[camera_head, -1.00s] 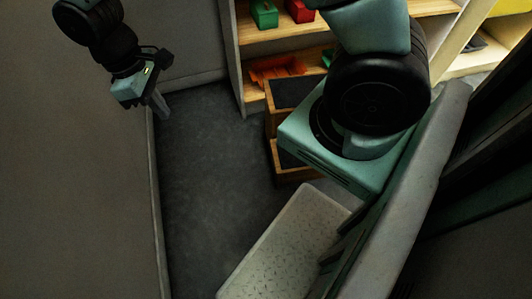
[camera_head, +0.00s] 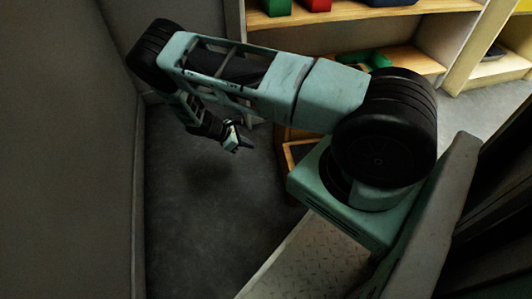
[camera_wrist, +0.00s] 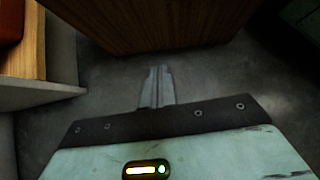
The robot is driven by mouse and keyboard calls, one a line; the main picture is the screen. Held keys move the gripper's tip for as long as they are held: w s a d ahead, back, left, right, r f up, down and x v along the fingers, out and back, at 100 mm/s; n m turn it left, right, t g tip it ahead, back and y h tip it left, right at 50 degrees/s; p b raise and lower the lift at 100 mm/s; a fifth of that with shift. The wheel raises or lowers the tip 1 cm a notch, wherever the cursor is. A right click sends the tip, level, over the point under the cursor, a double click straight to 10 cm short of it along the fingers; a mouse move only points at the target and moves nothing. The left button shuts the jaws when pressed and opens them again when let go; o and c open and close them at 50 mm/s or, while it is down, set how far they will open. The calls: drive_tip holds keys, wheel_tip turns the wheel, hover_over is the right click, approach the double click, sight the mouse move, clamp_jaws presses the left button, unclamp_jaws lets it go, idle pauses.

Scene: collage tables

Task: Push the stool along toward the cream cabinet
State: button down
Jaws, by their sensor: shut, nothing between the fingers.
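The stool is a wooden step stool with dark treads, mostly hidden behind my arm in the head view; a wooden edge of it (camera_head: 290,158) shows. In the wrist view a brown wooden panel (camera_wrist: 150,25), which looks like the stool's side, stands ahead of my fingers. My gripper (camera_head: 246,146) is shut and empty, low over the floor to the left of the stool. In the wrist view the closed fingers (camera_wrist: 157,85) point at the panel, with a strip of floor visible between. A pale-sided shelf cabinet (camera_head: 234,25), perhaps the cream cabinet, stands behind.
Red (camera_head: 315,5) and green (camera_head: 275,7) bins sit on the cabinet's shelf. A grey wall (camera_head: 65,150) rises at the left. The dark floor (camera_head: 195,220) between wall and stool is clear. In the wrist view a pale shelf edge (camera_wrist: 40,95) is close at the left.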

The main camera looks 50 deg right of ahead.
sight(282, 153)
drive_tip(key=b+x, duration=0.2)
drive_tip(key=x, duration=0.2)
drive_tip(key=d+r+b+x, duration=0.1)
drive_tip(key=x, duration=0.3)
drive_tip(key=b+x, duration=0.2)
drive_tip(key=x, duration=0.1)
drive_tip(key=shift+s+d+b, duration=0.3)
drive_tip(key=shift+s+d, duration=0.1)
drive_tip(key=shift+s, duration=0.2)
drive_tip(key=shift+s+d+r, duration=0.1)
drive_tip(key=shift+s+d, duration=0.15)
drive_tip(key=shift+d, duration=0.1)
